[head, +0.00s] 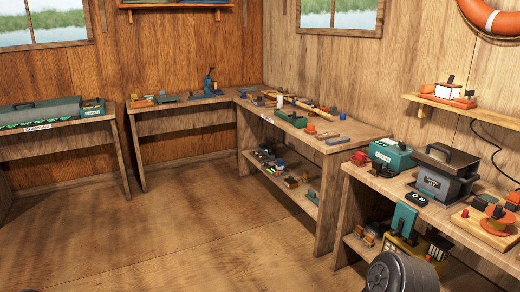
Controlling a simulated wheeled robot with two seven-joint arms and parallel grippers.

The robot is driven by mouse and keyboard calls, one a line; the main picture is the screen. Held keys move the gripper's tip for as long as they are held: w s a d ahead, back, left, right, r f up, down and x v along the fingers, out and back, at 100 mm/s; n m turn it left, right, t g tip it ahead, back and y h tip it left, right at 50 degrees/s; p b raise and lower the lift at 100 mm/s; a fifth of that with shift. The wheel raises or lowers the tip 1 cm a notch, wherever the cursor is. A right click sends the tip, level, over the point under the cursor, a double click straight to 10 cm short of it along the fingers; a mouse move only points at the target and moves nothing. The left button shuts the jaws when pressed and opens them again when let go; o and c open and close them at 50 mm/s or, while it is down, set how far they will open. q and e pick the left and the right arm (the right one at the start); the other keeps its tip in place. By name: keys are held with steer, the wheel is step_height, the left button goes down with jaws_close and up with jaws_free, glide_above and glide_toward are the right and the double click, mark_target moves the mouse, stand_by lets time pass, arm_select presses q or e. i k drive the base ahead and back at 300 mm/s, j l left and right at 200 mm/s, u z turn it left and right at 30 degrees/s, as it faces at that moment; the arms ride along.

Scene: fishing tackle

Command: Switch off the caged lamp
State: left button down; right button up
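I cannot make out a caged lamp in the head view. A dark box with a raised lid or handle (445,172) stands on the right bench, and I cannot tell what it is. A small black plate with white marks that look like "ON" (416,199) lies by the bench's front edge, left of the box. A teal block (403,219) shows just below it.
The right bench (362,176) also holds a teal box (391,154) and a wooden board with orange parts (487,229). A wall shelf (466,110) is above, with a black cable hanging nearby. Cluttered benches line the back walls. The wooden floor (190,230) is clear.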

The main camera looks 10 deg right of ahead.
mark_target(451, 78)
steer(key=i, duration=3.75)
steer(key=z, duration=3.65)
